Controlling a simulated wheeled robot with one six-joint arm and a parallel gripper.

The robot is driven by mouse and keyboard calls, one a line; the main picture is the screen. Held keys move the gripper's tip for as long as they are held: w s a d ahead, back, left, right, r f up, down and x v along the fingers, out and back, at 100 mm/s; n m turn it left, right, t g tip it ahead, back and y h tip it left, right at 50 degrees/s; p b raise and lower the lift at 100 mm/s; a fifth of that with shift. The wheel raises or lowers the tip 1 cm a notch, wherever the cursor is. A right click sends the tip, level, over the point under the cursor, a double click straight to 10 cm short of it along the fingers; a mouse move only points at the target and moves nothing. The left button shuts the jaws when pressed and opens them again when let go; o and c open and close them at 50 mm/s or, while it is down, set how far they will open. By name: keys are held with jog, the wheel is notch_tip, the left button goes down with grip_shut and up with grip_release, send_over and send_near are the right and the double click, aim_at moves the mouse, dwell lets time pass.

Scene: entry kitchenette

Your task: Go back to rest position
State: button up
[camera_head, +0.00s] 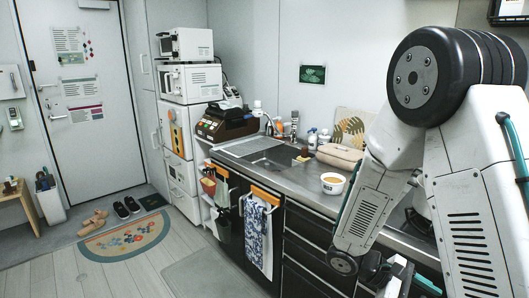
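My white arm with black joints fills the right side of the view, folded with its forearm hanging down in front of the counter. What looks like the top of my gripper (397,276) shows at the bottom edge, right of the wrist joint. Its fingers are hidden or out of frame, so I cannot tell whether it is open or holds anything.
A steel counter (310,188) with a sink (273,160) runs behind my arm. A white bowl (333,183) and a beige pouch (340,157) sit on it. The floor (130,268) at left is mostly clear, with a mat (124,240) and shoes by the door.

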jog(key=s+a+r+m+t+y, duration=0.3)
jog(key=s+a+r+t+y, duration=0.1)
jog(key=r, duration=0.6)
jog(key=s+a+r+m+t+y, duration=0.4)
jog(key=s+a+r+y, duration=0.3)
jog(key=a+r, duration=0.2)
jog(key=shift+s+r+t+y, duration=0.15)
jog(key=shift+r+t+y, duration=0.2)
jog(key=shift+t, duration=0.15)
jog(key=shift+a, duration=0.1)
